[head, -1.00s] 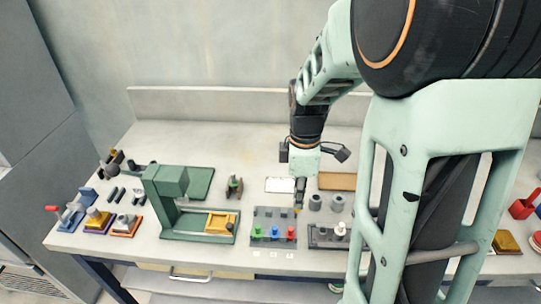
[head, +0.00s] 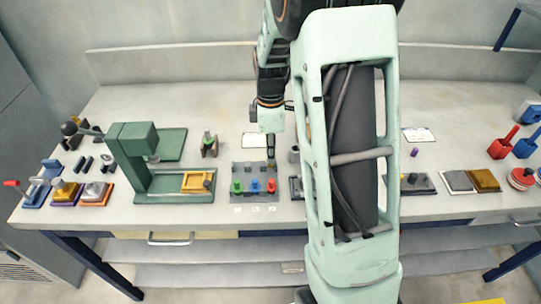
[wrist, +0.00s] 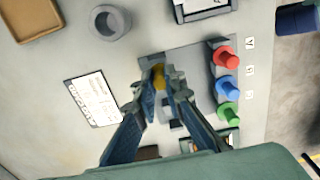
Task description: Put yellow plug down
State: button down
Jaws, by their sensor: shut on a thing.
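My gripper (wrist: 164,82) is shut on the yellow plug (wrist: 158,76), which shows between the fingertips in the wrist view. The plug is over or at the edge of the grey plug rack (wrist: 190,58); I cannot tell whether it touches it. In the head view my gripper (head: 270,163) points down at the back right part of the rack (head: 238,172), and the plug is too small to make out. The rack's front row holds a green plug (head: 237,187), a blue plug (head: 255,187) and a red plug (head: 272,186).
A white printed card (wrist: 92,98) and a grey round holder (wrist: 110,22) lie beside the rack. A green press (head: 135,150) stands to the left. My arm covers the bench right of the rack. Red and blue tools (head: 503,145) are at far right.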

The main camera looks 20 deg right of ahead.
jog(key=shift+f+b, duration=0.4)
jog(key=c, duration=2)
grip_release()
jog(key=shift+r+p, duration=0.45)
jog(key=shift+r, duration=0.1)
notch_tip(320, 180, up, 12)
jog(key=shift+f, duration=0.1)
